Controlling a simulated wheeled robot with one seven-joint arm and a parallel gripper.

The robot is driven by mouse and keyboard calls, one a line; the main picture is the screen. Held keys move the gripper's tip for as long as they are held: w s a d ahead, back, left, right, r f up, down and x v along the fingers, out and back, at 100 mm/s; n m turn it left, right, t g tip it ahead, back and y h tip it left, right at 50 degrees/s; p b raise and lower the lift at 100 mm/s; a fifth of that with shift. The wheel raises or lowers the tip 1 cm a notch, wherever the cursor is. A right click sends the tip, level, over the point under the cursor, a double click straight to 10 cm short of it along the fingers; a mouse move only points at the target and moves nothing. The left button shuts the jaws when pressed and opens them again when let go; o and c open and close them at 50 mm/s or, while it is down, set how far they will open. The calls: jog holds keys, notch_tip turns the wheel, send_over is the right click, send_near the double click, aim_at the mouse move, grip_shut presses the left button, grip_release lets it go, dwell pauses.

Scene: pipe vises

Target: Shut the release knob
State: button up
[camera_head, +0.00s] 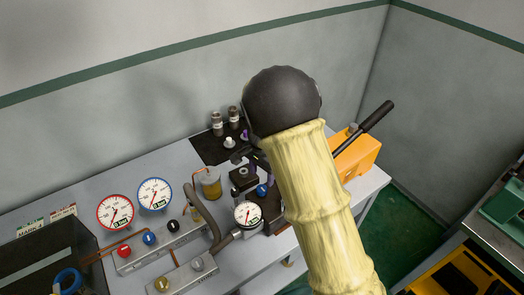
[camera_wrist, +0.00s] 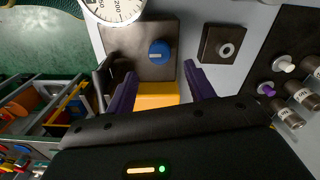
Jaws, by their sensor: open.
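A round blue knob (camera_wrist: 159,52) with a pale line on its face sits on a dark block (camera_wrist: 130,42). The knob lies just beyond the fingertips, and I see no contact. In the head view my arm hides most of the gripper.
A white dial gauge (camera_head: 248,214) stands beside the block. An orange pump (camera_head: 357,158) with a black lever (camera_head: 377,115) is to the right. A manifold (camera_head: 160,248) with coloured knobs and two gauges is at left. A small dark square block (camera_wrist: 220,46) sits nearby.

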aim_at(264, 188)
notch_tip(264, 188, up, 11)
jog(key=b, duration=0.1)
dwell(0.6)
jog(key=s+d+f+n+t, duration=0.2)
jog(key=s+d+n, duration=0.6)
jog(key=s+d, duration=0.9)
jog(key=shift+s+d+f+t, duration=0.3)
jog(key=shift+d+f, duration=0.1)
jog(key=shift+f, duration=0.5)
